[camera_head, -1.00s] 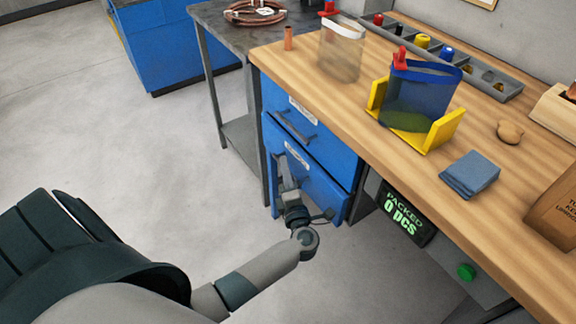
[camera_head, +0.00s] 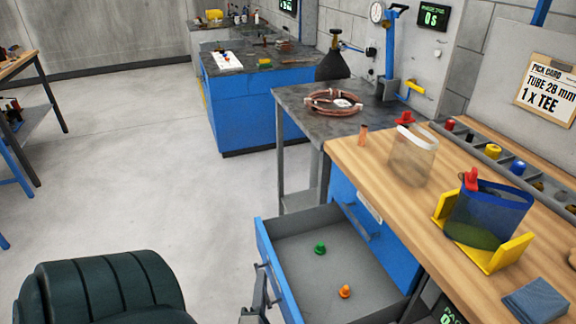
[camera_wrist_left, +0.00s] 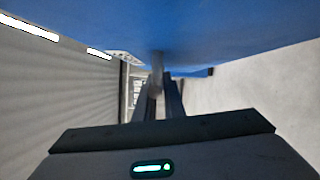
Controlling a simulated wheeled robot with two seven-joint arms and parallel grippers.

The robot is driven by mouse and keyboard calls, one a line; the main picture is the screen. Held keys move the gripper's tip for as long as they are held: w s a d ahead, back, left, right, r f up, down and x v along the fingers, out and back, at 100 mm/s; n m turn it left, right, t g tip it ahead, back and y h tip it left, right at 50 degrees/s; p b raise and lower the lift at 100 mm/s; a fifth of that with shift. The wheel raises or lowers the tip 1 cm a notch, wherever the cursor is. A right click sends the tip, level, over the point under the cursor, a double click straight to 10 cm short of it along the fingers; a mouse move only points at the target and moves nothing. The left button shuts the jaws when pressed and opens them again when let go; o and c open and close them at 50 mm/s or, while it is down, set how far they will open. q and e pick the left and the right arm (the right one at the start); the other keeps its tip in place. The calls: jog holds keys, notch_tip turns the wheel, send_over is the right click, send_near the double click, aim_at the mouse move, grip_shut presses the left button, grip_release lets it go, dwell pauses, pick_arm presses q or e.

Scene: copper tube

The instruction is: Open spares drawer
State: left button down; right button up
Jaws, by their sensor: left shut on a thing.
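The lower blue drawer (camera_head: 332,257) under the wooden bench stands pulled well out, and its grey inside shows. A green part (camera_head: 320,248) and an orange part (camera_head: 345,291) lie apart on its floor. My left gripper (camera_head: 262,282) is at the outer side of the drawer front, shut on the drawer handle (camera_head: 265,273). In the left wrist view the gripper's fingers (camera_wrist_left: 158,93) reach up to the handle below the blue drawer front (camera_wrist_left: 215,35). The fingertips are partly hidden in the head view. My right gripper is in neither view.
The wooden bench (camera_head: 375,165) holds a clear bag (camera_head: 412,155), a blue bag (camera_head: 487,210) in a yellow stand (camera_head: 495,257), and a blue cloth (camera_head: 535,300). An upper blue drawer (camera_head: 362,215) is shut. Clear floor (camera_head: 150,190) lies left of the drawer.

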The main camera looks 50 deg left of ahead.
pick_arm(q)
jog(key=s+a, duration=0.2)
jog(key=s, duration=0.4)
jog(key=shift+s+a, duration=0.35)
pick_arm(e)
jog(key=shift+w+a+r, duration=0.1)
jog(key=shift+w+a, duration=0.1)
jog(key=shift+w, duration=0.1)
pick_arm(q)
jog(key=shift+f, duration=0.1)
jog(key=c, duration=1.8)
grip_release()
jog(key=shift+c, duration=0.2)
